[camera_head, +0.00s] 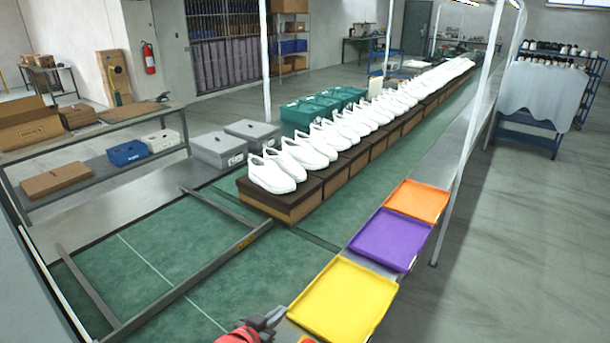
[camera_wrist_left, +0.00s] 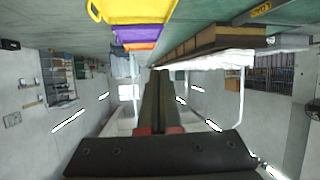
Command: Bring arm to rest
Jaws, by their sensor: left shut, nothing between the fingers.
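My left gripper (camera_head: 272,317) shows at the bottom edge of the head view, a red and grey tool low over the front of the green line. In the left wrist view its dark fingers (camera_wrist_left: 158,75) lie together, shut with nothing between them. The wrist view looks along the line with the picture upside down. The fingers touch nothing that I can see. My right gripper is not clearly in view; only a small orange-red bit shows at the bottom edge.
Yellow (camera_head: 344,300), purple (camera_head: 384,239) and orange (camera_head: 417,201) trays lie empty along the right edge. White shoes (camera_head: 271,173) stand on brown boxes (camera_head: 281,203) down the line. A metal frame (camera_head: 200,277) crosses the green surface (camera_head: 130,240). Grey boxes (camera_head: 219,150) sit at left.

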